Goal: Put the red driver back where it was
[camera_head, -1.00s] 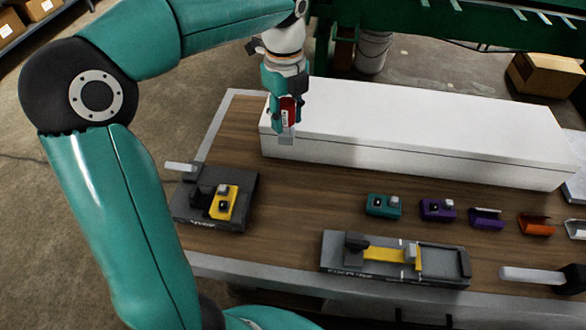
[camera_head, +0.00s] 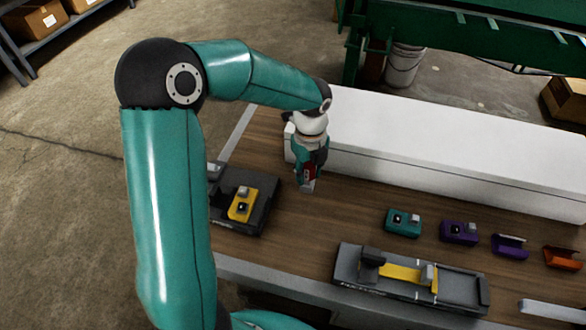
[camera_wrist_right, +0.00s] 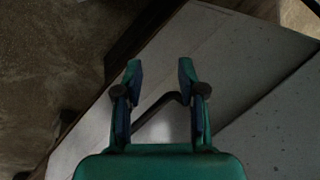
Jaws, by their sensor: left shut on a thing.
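My left gripper (camera_head: 308,174) is shut on the red driver (camera_head: 310,172), in front of the white box's left end and above the wooden bench top. The driver's red body shows between the fingers, with a pale grey end pointing down; the fingers hide much of it. I cannot tell whether that end touches the wood. My right gripper (camera_wrist_right: 159,70) shows only in the right wrist view, its two fingers apart with nothing held between them. A pale surface lies beyond it.
The long white box (camera_head: 440,160) fills the bench's back. A dark fixture with a yellow block (camera_head: 243,204) stands left. A grey fixture with a yellow bar (camera_head: 400,273) stands in front. Teal (camera_head: 403,222), purple (camera_head: 459,232) and orange (camera_head: 563,258) parts line the right. Bare wood (camera_head: 335,215) lies between.

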